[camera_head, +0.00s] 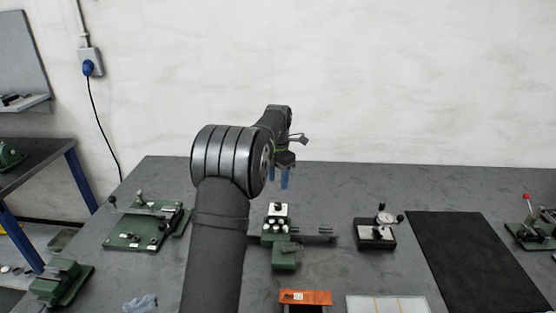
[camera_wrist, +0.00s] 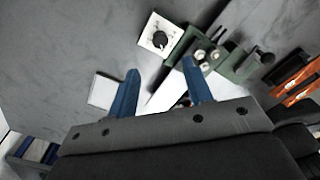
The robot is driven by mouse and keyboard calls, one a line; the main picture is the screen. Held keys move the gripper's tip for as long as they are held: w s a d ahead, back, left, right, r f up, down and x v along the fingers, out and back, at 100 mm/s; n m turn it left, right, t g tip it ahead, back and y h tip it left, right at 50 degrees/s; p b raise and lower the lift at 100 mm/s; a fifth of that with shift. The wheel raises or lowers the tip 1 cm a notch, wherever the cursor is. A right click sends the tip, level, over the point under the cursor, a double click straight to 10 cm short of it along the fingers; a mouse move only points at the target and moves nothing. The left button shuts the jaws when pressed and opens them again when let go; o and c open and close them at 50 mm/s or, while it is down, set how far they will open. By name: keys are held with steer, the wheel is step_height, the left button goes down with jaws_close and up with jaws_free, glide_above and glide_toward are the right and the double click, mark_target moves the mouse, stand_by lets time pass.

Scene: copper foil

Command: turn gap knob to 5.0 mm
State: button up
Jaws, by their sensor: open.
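A black round knob (camera_wrist: 160,40) sits on a white square plate (camera_wrist: 152,50) in the wrist view, just beyond my fingertips. I take it to be the gap knob; its scale marks are too small to read. In the head view a white plate with a dark knob (camera_head: 278,209) stands at the back of a green bench device (camera_head: 285,256). My gripper (camera_wrist: 160,67) is open, with two blue fingers apart and nothing between them that it holds. In the head view my gripper (camera_head: 285,181) hangs above and behind the device, clear of it.
A green fixture plate (camera_head: 130,236) lies to the left, and a black block with a dial (camera_head: 376,233) to the right. A black mat (camera_head: 470,262) lies further right. An orange block (camera_head: 305,298) and a white sheet (camera_head: 388,304) are at the front.

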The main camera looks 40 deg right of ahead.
step_height(320, 180, up, 8)
steer(key=f, duration=0.1)
glide_above(278, 204)
steer(key=shift+r, duration=0.25)
stand_by(0.3)
step_height(278, 204, down, 18)
steer(key=shift+r, duration=0.2)
stand_by(0.4)
